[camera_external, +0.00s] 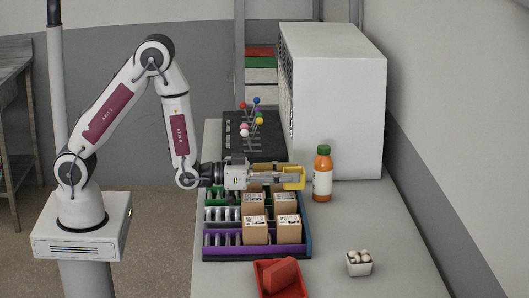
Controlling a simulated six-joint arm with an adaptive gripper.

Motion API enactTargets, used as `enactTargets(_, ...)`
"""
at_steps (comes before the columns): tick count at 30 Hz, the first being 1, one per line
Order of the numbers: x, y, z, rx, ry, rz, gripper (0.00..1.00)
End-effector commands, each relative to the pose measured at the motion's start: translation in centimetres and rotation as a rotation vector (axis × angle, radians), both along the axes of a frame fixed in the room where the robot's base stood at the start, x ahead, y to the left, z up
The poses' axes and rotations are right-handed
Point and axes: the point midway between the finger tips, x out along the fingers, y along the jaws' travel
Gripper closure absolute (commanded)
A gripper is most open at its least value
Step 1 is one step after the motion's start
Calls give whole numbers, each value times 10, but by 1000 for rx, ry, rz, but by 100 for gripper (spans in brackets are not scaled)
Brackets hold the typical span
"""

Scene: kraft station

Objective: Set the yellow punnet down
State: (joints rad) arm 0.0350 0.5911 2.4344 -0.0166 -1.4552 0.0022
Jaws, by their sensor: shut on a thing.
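The yellow punnet (293,175) is at the end of my gripper (285,176), with the fingers shut on it. My gripper lies about level and points right. The punnet appears to be above the back part of the rack, and whether it touches anything below cannot be told. Part of the punnet is hidden behind the fingers.
A rack with a purple front rail (228,253) holds several cardboard boxes (255,231) below my gripper. An orange bottle (322,175) stands close to the right. A red tray (262,283) and a small white container (359,265) are in front. Colored balls on pins (245,130) stand behind.

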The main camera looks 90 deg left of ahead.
Motion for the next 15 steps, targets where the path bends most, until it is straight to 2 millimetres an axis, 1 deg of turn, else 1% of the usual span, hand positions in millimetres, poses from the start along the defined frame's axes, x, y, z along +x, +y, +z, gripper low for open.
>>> enactTargets(1,1,-7,1,0,-1,-2,77)
enactTargets(6,1,-25,1,0,-1,5,77)
enactTargets(12,0,-43,1,-1,0,12,77)
enactTargets(15,0,-48,1,-1,0,15,77)
